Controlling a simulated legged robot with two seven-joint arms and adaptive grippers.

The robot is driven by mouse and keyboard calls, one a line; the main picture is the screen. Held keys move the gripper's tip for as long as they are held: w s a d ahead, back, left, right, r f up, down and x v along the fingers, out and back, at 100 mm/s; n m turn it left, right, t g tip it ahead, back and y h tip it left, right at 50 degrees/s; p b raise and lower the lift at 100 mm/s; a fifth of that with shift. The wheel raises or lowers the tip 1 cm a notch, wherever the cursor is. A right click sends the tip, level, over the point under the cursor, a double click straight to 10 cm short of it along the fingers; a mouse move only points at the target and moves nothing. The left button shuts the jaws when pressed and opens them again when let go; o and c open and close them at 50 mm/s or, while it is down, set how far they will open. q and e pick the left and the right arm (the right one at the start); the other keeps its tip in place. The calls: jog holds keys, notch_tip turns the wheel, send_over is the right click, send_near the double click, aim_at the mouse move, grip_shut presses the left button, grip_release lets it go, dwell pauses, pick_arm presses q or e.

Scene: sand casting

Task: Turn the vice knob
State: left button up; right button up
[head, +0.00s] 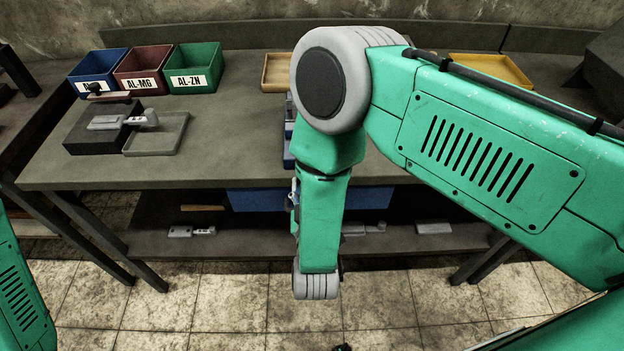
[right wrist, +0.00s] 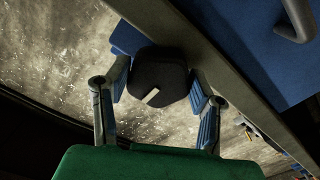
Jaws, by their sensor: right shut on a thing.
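The dark knob (right wrist: 160,72) shows in the right wrist view, with a small pale mark on its face. My right gripper (right wrist: 160,92) has one finger on each side of it and is shut on it. A blue part (right wrist: 127,38) shows just behind the knob, and it looks like part of the vice. In the head view, my right arm covers most of the vice; only a thin blue strip (head: 289,150) shows at the table's front edge. The right fingers are hidden there. Only a piece of my left arm shows at the lower left; its gripper is out of view.
The grey workbench (head: 235,150) carries blue (head: 97,68), red (head: 143,68) and green bins (head: 194,66) at the back left. A black block (head: 95,136) and a shallow tray (head: 172,128) stand in front of them. A lower shelf (head: 265,242) holds small metal parts.

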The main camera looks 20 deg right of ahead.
jog(key=o, duration=1.2)
jog(key=shift+w, duration=0.15)
jog(key=shift+c, duration=0.2)
jog(key=shift+w+a, duration=0.1)
jog(key=shift+r, duration=0.15)
notch_tip(320, 180, up, 10)
jog(key=shift+a+f, duration=0.1)
jog(key=shift+f, duration=0.1)
